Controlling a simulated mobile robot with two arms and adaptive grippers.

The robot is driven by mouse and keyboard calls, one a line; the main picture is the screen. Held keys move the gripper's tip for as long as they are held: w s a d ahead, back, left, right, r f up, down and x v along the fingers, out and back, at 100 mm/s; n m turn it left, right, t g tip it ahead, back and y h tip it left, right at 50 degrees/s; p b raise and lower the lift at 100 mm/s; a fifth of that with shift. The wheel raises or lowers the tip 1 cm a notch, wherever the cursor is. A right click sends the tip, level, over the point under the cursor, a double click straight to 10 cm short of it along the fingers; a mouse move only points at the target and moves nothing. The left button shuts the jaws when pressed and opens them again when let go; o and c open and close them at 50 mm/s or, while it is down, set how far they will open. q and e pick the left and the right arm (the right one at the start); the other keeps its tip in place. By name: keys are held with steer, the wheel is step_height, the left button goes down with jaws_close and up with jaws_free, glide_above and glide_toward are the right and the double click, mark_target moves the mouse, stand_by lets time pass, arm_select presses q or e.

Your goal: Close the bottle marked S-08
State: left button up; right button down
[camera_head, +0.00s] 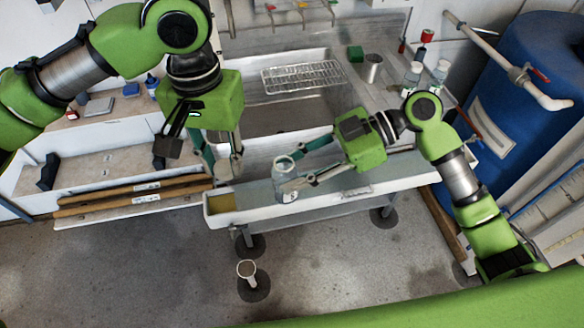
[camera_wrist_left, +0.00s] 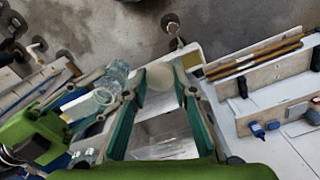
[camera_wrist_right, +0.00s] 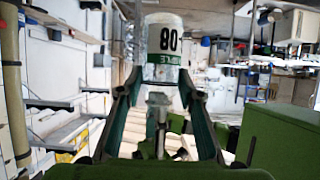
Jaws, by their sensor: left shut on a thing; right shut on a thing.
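My right gripper (camera_head: 292,180) is shut on a clear bottle (camera_head: 287,188) and holds it at the front edge of the sink counter. The bottle's mouth shows as an open ring in the head view. In the right wrist view the bottle (camera_wrist_right: 163,40) has a white label with "08" upside down and a green band. My left gripper (camera_head: 228,168) is shut on a pale round thing, which looks like a cap (camera_wrist_left: 160,77). It is left of the bottle in the head view, apart from it. The bottle also shows in the left wrist view (camera_wrist_left: 108,87).
Behind the grippers is a steel sink (camera_head: 285,118) with a wire rack (camera_head: 302,76). White-capped bottles (camera_head: 412,76), a metal cup (camera_head: 373,68) and a green block (camera_head: 355,53) stand at the back right. A large blue barrel (camera_head: 525,75) is at the right.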

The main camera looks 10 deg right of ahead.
mark_target(283, 160)
arm_select(q)
steer(key=d+r+m, duration=0.1)
steer(key=d+r, duration=0.1)
steer(key=d, duration=0.1)
steer(key=d+r, duration=0.3)
steer(key=d, duration=0.1)
steer(key=d+r+m, duration=0.1)
steer(key=d+r, duration=0.1)
steer(key=d, duration=0.1)
steer(key=shift+w+d+r+m, duration=0.25)
steer(key=shift+w+r+m, duration=0.05)
steer(key=shift+w, duration=0.05)
steer(key=shift+a, duration=0.1)
steer(key=shift+f, duration=2.05)
steer(key=shift+f, duration=0.9)
steer(key=shift+f, duration=0.55)
